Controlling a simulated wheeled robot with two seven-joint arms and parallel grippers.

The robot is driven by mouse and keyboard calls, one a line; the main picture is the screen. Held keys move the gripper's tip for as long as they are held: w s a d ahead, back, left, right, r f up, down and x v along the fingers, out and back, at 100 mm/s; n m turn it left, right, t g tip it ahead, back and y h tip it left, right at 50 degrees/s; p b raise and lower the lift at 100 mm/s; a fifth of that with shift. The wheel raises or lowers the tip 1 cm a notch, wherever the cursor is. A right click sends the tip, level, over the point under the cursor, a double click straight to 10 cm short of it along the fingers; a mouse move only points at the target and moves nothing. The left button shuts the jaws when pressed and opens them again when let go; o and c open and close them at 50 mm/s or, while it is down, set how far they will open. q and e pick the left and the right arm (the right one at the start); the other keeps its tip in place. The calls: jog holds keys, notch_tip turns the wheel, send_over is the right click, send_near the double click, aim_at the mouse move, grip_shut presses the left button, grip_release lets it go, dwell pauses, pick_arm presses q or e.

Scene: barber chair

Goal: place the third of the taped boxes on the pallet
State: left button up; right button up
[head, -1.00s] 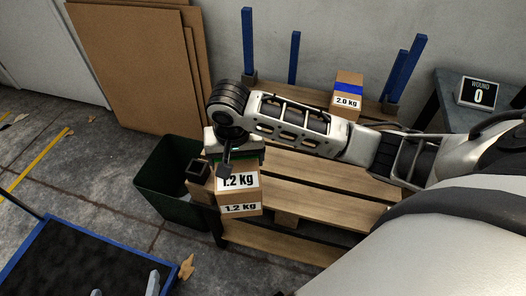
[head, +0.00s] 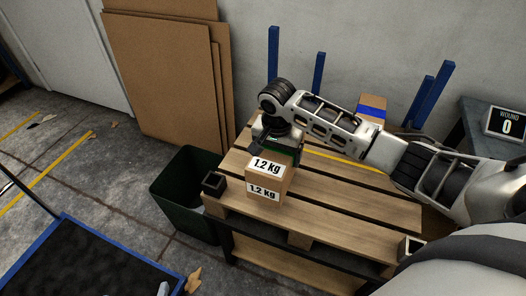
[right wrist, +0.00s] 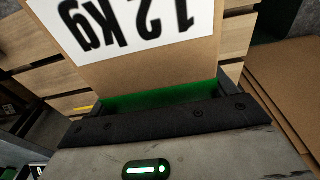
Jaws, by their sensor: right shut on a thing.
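A brown cardboard box (head: 265,190) with white "1.2 kg" labels on its top and front is over the near left part of the wooden pallet (head: 350,210). My right gripper (head: 277,147) is shut on this box from behind; whether the box touches the slats is unclear. In the right wrist view the box (right wrist: 150,72) fills the upper middle, its label upside down, against the gripper. A second box (head: 371,108) with blue tape stands at the pallet's back, partly hidden by my right arm. My left gripper is not in view.
Blue posts (head: 318,74) rise at the pallet's back, and a black corner socket (head: 213,183) sits at its front left. A dark green bin (head: 182,190) stands left of it. Cardboard sheets (head: 165,80) lean on the wall. Slats right of the held box are bare.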

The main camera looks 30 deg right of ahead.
jog(key=shift+w+d+f, duration=0.25)
jog(key=shift+d+f, duration=0.8)
jog(key=shift+f, duration=0.05)
jog(key=f, duration=0.2)
jog(key=f+b, duration=0.1)
jog(key=shift+d, duration=0.25)
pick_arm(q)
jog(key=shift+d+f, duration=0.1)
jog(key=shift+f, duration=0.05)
pick_arm(e)
jog(key=shift+f, duration=0.3)
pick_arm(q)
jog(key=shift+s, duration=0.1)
pick_arm(e)
jog(key=shift+f, duration=0.15)
jog(key=o, duration=1.8)
jog(key=shift+s+f, duration=0.1)
jog(key=r, duration=0.2)
jog(key=r+p, duration=0.1)
jog(key=r, duration=0.3)
jog(key=shift+s+a, duration=0.15)
jog(key=shift+a, duration=0.15)
pick_arm(q)
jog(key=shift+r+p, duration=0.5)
jog(key=shift+p, duration=0.1)
pick_arm(e)
jog(key=r, duration=0.6)
jog(key=shift+s+a+r, duration=0.1)
jog(key=shift+s+a, duration=0.15)
jog(key=shift+s, duration=0.05)
